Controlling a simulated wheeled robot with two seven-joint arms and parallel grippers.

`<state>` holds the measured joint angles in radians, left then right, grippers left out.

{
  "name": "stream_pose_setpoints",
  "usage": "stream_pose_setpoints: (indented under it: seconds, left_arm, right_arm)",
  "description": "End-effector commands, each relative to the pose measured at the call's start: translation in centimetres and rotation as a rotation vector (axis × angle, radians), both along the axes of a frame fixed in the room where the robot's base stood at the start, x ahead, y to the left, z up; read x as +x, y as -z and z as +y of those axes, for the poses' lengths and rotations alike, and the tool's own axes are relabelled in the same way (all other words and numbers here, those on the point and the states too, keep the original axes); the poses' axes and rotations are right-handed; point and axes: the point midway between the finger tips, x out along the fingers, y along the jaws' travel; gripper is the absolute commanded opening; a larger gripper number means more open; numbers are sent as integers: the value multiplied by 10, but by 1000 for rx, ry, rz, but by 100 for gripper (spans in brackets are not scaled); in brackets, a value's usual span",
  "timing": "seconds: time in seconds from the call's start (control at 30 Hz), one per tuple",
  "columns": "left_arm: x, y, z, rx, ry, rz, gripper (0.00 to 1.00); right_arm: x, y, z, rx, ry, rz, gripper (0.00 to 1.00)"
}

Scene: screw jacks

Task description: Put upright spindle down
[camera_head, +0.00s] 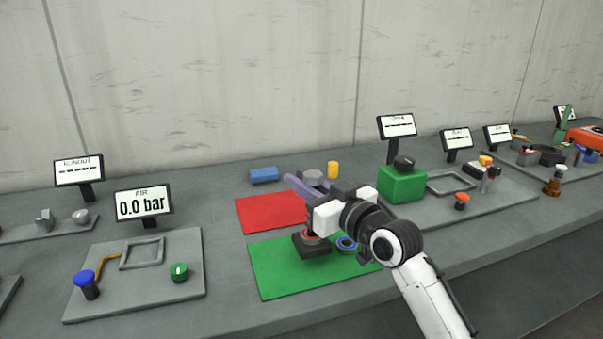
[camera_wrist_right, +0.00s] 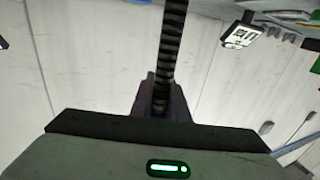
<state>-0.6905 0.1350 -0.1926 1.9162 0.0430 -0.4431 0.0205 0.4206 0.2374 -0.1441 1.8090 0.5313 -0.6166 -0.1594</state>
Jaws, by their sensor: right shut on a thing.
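My right gripper (camera_head: 296,184) reaches in from the right over the mats in the head view, its fingers pointing left and away. In the right wrist view the fingers (camera_wrist_right: 160,92) are shut on a dark, ribbed threaded spindle (camera_wrist_right: 172,40), which runs nearly along the picture's vertical. The spindle cannot be made out in the head view, so its height above the surface cannot be told. Below the gripper a dark block with a red ring (camera_head: 312,246) stands on the green mat (camera_head: 275,275). My left gripper is not in view.
A red mat (camera_head: 262,213) lies behind the green one. A blue ring (camera_head: 346,244), a grey hexagonal part (camera_head: 314,177), a yellow cylinder (camera_head: 333,169) and a blue block (camera_head: 264,175) are nearby. A green box (camera_head: 402,185) stands right. The green mat's left part is clear.

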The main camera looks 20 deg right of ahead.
Motion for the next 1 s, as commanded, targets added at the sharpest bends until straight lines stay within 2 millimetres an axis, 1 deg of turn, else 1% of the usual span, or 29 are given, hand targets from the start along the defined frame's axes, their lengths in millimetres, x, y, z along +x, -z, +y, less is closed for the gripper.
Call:
stream_pose_setpoints:
  seconds: [0.1, 0.17, 0.53, 0.57, 0.6, 0.67, 1.0]
  left_arm:
    - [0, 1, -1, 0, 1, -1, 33]
    - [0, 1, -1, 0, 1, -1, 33]
    - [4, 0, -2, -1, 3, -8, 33]
    - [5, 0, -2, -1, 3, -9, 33]
    - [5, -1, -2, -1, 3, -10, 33]
    - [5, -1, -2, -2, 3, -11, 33]
    - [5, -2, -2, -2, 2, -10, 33]
  right_arm:
    - [0, 13, 0, 4, 0, -7, 0]
    - [0, 18, 0, 3, 0, -8, 0]
    - [0, 21, 0, 2, 1, -12, 0]
    - [0, 27, 0, -1, 0, 2, 18]
    - [0, 27, 0, -1, 0, 2, 25]
    - [0, 27, 0, -1, 0, 2, 33]
    - [-1, 25, 0, 0, 0, 1, 33]
